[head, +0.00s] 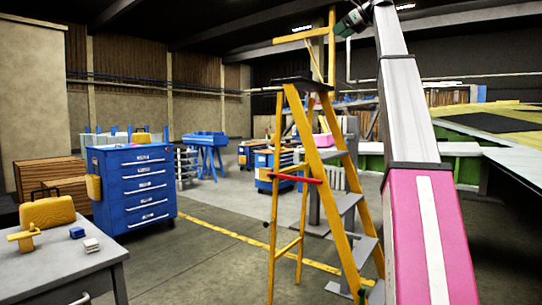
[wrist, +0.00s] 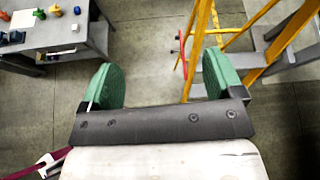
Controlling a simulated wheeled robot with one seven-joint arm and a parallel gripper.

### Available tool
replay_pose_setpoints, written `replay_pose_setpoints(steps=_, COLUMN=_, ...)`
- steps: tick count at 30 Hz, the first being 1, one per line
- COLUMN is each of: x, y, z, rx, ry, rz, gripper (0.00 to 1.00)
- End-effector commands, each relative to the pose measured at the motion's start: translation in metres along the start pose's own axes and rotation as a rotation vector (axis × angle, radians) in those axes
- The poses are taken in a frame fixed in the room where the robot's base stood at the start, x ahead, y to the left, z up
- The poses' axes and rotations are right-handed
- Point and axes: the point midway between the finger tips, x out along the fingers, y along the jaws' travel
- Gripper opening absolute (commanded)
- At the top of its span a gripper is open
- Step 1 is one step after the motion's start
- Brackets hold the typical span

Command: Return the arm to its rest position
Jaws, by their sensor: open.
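My gripper (wrist: 160,72) shows in the wrist view with its two green finger pads wide apart. In the head view my arm (head: 410,130), white above and pink below, rises steeply on the right. Its dark and green far end (head: 352,20) is at the top edge, above the yellow stepladder (head: 320,145); its fingers are not clear there. In the wrist view the stepladder (wrist: 198,45) stands beyond the right finger, and I see no contact.
A grey table (head: 60,270) with a yellow case (head: 47,212) and small items stands at lower left. A blue drawer cabinet (head: 135,190) is behind it. Open floor (head: 200,265) lies between cabinet and stepladder. A green-framed bench (head: 465,165) is at right.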

Motion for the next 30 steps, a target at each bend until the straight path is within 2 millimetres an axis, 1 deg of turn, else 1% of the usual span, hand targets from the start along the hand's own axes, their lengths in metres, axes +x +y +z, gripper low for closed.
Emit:
replay_pose_setpoints(steps=1, x=0.001, y=0.0, z=-0.001, rx=0.0, ry=0.001, rz=0.0, gripper=0.86)
replay_pose_setpoints(steps=10, x=0.032, y=-0.007, z=-0.039, rx=-0.044, ry=0.025, rz=-0.003, gripper=0.86)
replay_pose_setpoints(steps=16, x=0.064, y=-0.012, z=-0.079, rx=-0.092, ry=0.053, rz=-0.004, gripper=0.86)
replay_pose_setpoints(steps=20, x=0.092, y=-0.015, z=-0.115, rx=-0.136, ry=0.078, rz=-0.003, gripper=0.86)
replay_pose_setpoints(steps=23, x=0.12, y=-0.015, z=-0.152, rx=-0.182, ry=0.106, rz=0.001, gripper=0.86)
replay_pose_setpoints(steps=24, x=0.135, y=-0.014, z=-0.171, rx=-0.205, ry=0.12, rz=0.005, gripper=0.86)
replay_pose_setpoints(steps=26, x=0.157, y=-0.012, z=-0.201, rx=-0.244, ry=0.143, rz=0.01, gripper=0.86)
replay_pose_setpoints(steps=27, x=0.171, y=-0.011, z=-0.222, rx=-0.273, ry=0.16, rz=0.013, gripper=0.86)
replay_pose_setpoints(steps=29, x=0.193, y=-0.007, z=-0.254, rx=-0.317, ry=0.185, rz=0.023, gripper=0.86)
replay_pose_setpoints(steps=30, x=0.207, y=-0.004, z=-0.274, rx=-0.346, ry=0.202, rz=0.03, gripper=0.86)
